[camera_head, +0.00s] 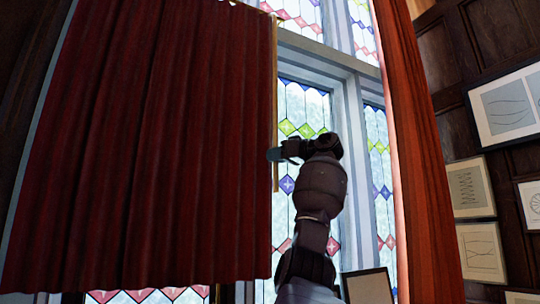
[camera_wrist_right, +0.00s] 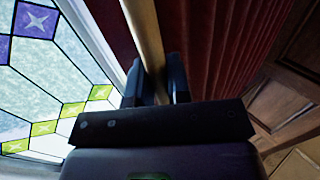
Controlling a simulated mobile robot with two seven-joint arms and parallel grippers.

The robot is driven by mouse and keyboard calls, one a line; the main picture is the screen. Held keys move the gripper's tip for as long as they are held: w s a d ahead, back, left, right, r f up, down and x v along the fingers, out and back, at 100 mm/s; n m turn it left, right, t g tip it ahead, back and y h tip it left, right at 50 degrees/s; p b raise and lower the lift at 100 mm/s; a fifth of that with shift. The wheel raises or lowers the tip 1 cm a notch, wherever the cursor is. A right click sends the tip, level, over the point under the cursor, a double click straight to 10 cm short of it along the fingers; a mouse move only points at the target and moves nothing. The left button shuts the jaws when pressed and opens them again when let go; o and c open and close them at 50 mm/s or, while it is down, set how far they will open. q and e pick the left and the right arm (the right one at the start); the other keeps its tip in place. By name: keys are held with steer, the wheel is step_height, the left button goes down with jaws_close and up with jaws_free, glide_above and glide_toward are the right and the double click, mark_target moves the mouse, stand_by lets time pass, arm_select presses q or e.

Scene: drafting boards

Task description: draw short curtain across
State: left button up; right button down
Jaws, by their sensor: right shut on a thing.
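The short curtain (camera_head: 150,150) is dark red and pleated, and hangs over the left part of the window. A thin pale wooden rod (camera_head: 275,90) hangs along its right edge, and its lower end is free. My right gripper (camera_head: 277,153) is at the lower part of this rod, with my arm rising from below. In the right wrist view, the rod (camera_wrist_right: 146,28) runs between the two dark fingers of the gripper (camera_wrist_right: 155,72), which are shut on it. The curtain (camera_wrist_right: 222,45) hangs just to the right there. My left gripper is in neither view.
Leaded window panes (camera_head: 305,110) with coloured diamonds lie open to view right of the short curtain. A long orange-red curtain (camera_head: 412,150) hangs farther right. Framed drawings (camera_head: 481,250) hang on the dark panelled wall. Another frame (camera_head: 368,287) stands low by the window.

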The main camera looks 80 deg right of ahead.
steer(key=c, duration=1.1)
jaws_free()
steer(key=b+v, duration=0.1)
steer(key=v, duration=0.9)
steer(key=shift+s+r+b, duration=0.1)
steer(key=shift+s+b, duration=0.2)
steer(key=shift+s, duration=0.1)
steer(key=shift+a, duration=0.1)
